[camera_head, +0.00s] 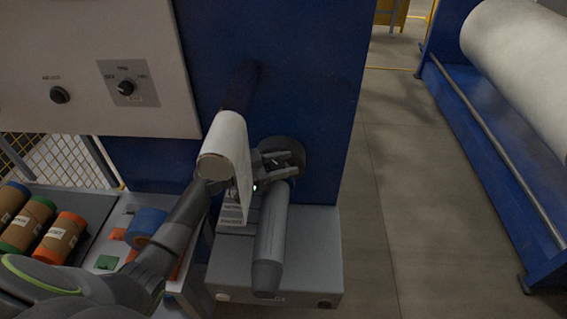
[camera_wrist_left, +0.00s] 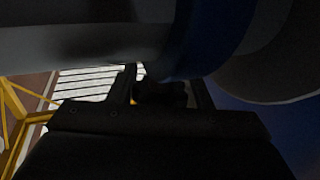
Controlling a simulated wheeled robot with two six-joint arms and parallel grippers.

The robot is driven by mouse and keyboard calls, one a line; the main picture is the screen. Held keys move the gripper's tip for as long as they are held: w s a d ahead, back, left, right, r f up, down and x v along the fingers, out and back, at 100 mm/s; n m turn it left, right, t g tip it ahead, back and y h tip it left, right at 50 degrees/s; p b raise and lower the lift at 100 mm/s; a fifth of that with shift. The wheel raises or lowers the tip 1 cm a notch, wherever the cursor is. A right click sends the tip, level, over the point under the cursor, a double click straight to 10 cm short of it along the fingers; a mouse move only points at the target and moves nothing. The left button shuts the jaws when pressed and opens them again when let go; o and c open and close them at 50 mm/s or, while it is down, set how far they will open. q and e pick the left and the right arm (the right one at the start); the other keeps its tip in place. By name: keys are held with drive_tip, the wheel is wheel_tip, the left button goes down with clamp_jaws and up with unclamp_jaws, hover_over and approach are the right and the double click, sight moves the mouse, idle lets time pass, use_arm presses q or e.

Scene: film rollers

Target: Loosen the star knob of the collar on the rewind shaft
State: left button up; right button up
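My left arm comes in from the left and passes behind the roll. My left gripper (camera_head: 284,162) is to the right of the roll, in front of a dark round disc. In the left wrist view, a dark lumpy shape (camera_wrist_left: 162,92), probably the star knob, sits between my finger tips, below a blue ring (camera_wrist_left: 215,40) and a pale shaft. It is too dark to tell whether the fingers touch it. My right gripper is not seen.
A grey cylinder (camera_head: 270,240) lies above the grey machine base (camera_head: 318,270). Film rolls with orange and green ends (camera_head: 62,238) and a blue roll (camera_head: 147,222) lie at left. A control panel (camera_head: 90,70) is above. Floor is free at right, before a large white roll (camera_head: 525,60).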

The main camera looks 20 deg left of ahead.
use_arm(q)
drive_tip(key=c, duration=0.5)
drive_tip(key=shift+f+n+t+y+b, duration=0.1)
drive_tip(key=shift+n+t+y+b, duration=0.4)
drive_tip(key=shift+t, duration=0.1)
drive_tip(key=shift+w+a+n+t+y, duration=0.1)
drive_tip(key=shift+n+t+y, duration=0.6)
drive_tip(key=shift+t+y, duration=0.1)
drive_tip(key=n+t+y, duration=0.1)
drive_tip(key=n+y, duration=0.1)
drive_tip(key=shift+w+a+r+t+y, duration=0.1)
drive_tip(key=shift+a+r+t+y, duration=0.1)
drive_tip(key=shift+t+y, duration=0.15)
drive_tip(key=shift+a+n+t+y+p, duration=0.1)
drive_tip(key=shift+n+t+y+p, duration=0.4)
drive_tip(key=shift+n+y, duration=0.3)
drive_tip(key=shift+w+f+y, duration=0.1)
drive_tip(key=shift+y, duration=0.25)
